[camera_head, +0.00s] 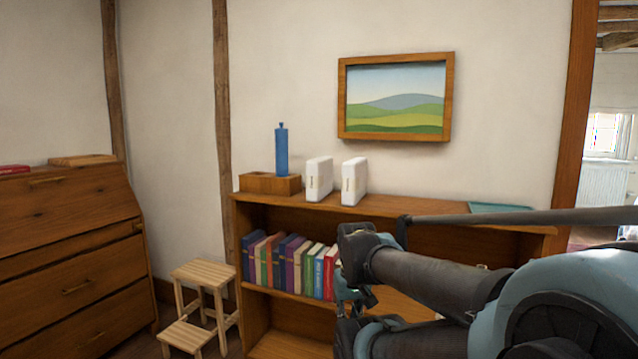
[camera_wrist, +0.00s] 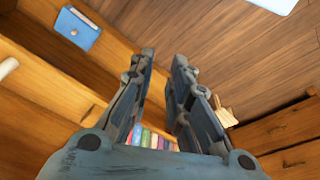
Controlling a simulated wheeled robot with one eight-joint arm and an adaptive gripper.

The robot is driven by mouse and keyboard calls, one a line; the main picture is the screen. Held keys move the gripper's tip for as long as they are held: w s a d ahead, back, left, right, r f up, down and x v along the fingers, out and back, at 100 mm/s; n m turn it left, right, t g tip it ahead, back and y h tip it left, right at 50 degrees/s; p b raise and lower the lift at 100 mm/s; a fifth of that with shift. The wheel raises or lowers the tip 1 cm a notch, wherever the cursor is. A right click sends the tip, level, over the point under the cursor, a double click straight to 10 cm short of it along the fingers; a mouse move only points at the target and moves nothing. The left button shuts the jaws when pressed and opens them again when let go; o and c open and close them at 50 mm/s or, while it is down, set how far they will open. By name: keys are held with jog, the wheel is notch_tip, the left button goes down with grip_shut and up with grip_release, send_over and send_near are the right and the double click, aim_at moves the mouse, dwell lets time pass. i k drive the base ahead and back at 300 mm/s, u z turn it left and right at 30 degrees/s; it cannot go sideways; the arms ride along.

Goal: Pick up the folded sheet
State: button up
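No thing in view can be firmly told as the folded sheet. A flat teal item (camera_head: 500,208) lies on the right part of the bookshelf top in the head view, partly behind my arm; I cannot tell if it is cloth. My gripper (camera_wrist: 164,58) shows in the wrist view with its two fingers apart and nothing between them. In the head view my arm reaches in front of the bookshelf, and the fingers are hard to make out there.
The bookshelf (camera_head: 400,207) carries two white boxes (camera_head: 319,179), a blue bottle (camera_head: 281,150) in a wooden tray (camera_head: 257,184), and several books (camera_head: 290,262). A wooden step stool (camera_head: 203,272) and a dresser (camera_head: 70,245) stand left. A blue flat item (camera_wrist: 76,29) lies in the wrist view.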

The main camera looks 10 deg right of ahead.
aim_at(318, 170)
jog(key=u, duration=0.05)
jog(key=k, duration=1.1)
jog(key=z, duration=0.85)
jog(key=i, duration=1.45)
jog(key=u, duration=0.45)
